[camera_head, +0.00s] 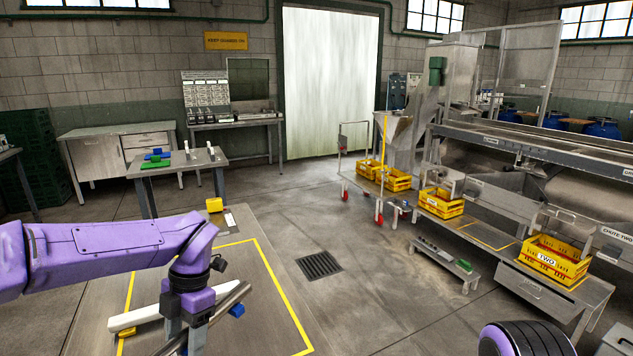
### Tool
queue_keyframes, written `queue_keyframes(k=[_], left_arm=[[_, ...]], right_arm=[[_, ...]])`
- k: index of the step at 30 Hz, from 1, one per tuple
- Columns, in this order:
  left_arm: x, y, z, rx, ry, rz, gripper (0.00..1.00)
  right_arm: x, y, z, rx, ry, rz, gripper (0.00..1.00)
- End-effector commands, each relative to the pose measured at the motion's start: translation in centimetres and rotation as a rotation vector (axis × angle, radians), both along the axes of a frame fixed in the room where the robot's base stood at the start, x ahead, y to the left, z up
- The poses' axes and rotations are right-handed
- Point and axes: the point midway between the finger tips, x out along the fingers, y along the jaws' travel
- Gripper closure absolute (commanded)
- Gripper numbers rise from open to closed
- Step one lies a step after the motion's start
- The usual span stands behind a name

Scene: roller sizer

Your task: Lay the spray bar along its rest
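My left gripper (187,332) points down over the near table, its fingers at a long grey metal bar (228,300), which looks like the spray bar. The bar runs diagonally from lower left to upper right. The fingers seem to straddle it, but their grip is not clear. A pale bar (135,318) lies beside it, partly behind the gripper. A small blue block (237,310) shows by the grey bar's right end; whether they touch is unclear. I cannot identify the rest for certain. My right gripper is out of view; only part of my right arm shows at bottom right.
The near table (265,325) has a yellow outline and open room at right. A yellow block (214,205) stands at its far edge. Yellow crates (555,262) sit on the machine's benches at right. A low bench (445,262) and a floor drain (319,265) lie between.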

Motion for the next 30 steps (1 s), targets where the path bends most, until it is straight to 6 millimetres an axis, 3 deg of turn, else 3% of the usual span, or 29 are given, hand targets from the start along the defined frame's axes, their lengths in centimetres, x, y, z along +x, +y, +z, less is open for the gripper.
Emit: queue_keyframes(k=[12, 18, 24, 30], left_arm=[[0.2, -1.2, -2.0, -0.007, -0.002, -1.533, 0.95], [0.1, -2.2, -3.5, -0.007, -0.006, -2.193, 0.95], [-0.9, -3.9, -6.1, -0.01, 0.002, -2.599, 0.95], [-1.7, -4.5, -7.7, -0.002, 0.002, -2.621, 0.95]], right_arm=[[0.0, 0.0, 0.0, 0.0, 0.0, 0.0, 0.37], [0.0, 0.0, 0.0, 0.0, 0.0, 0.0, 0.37], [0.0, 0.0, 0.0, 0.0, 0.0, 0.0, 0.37], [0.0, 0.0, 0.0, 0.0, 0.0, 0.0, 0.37]])
